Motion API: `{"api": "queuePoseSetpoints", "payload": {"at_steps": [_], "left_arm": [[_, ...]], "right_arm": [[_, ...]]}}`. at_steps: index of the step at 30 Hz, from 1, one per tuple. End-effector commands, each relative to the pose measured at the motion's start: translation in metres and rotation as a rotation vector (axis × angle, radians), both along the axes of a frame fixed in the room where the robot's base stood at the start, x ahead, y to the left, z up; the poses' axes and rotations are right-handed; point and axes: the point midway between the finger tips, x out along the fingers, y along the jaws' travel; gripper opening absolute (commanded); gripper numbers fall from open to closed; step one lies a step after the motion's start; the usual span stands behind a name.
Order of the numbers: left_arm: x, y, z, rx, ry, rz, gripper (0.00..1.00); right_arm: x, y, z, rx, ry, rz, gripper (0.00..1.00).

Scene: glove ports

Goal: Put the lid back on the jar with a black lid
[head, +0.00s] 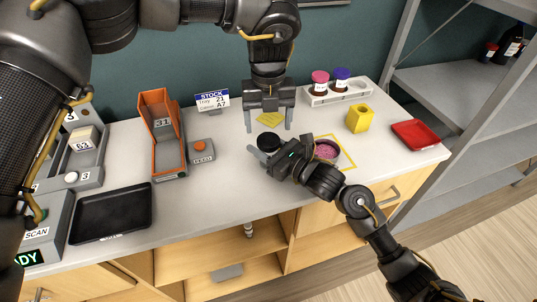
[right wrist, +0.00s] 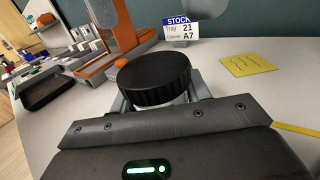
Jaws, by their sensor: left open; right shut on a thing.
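A ribbed black lid (right wrist: 153,78) sits between the fingers of my right gripper (right wrist: 160,98). In the head view the black lid (head: 268,141) is near the table's middle; my right gripper (head: 262,157) is shut on it. A light strip shows under its rim; I cannot tell what that is. An open jar with pink contents (head: 327,151) stands inside a yellow outline, right of my right gripper and partly behind it. My left gripper (head: 269,123) is open and empty, pointing down above the table behind the black lid.
A yellow note (head: 270,119) lies under my left gripper. A white rack (head: 337,94) with pink- and purple-lidded jars stands at the back. A yellow block (head: 360,118) and red tray (head: 415,134) are right. An orange chute (head: 163,140), button box (head: 201,151) and black tray (head: 110,213) are left.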

Motion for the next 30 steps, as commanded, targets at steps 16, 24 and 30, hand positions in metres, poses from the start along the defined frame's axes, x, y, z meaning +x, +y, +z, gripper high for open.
{"api": "queuePoseSetpoints", "payload": {"at_steps": [16, 24, 30], "left_arm": [[0.002, -0.004, 0.025, -0.014, -0.014, 0.314, 0.71], [0.0, -0.002, 0.035, -0.006, -0.003, 0.801, 0.71], [-0.001, 0.0, 0.035, 0.0, 0.001, 0.964, 0.71]], "right_arm": [[0.0, 0.0, 0.001, 0.001, -0.001, -0.001, 0.0], [0.0, 0.0, 0.001, 0.0, -0.001, -0.001, 0.0], [0.0, 0.0, 0.001, 0.001, -0.002, -0.001, 0.0]]}}
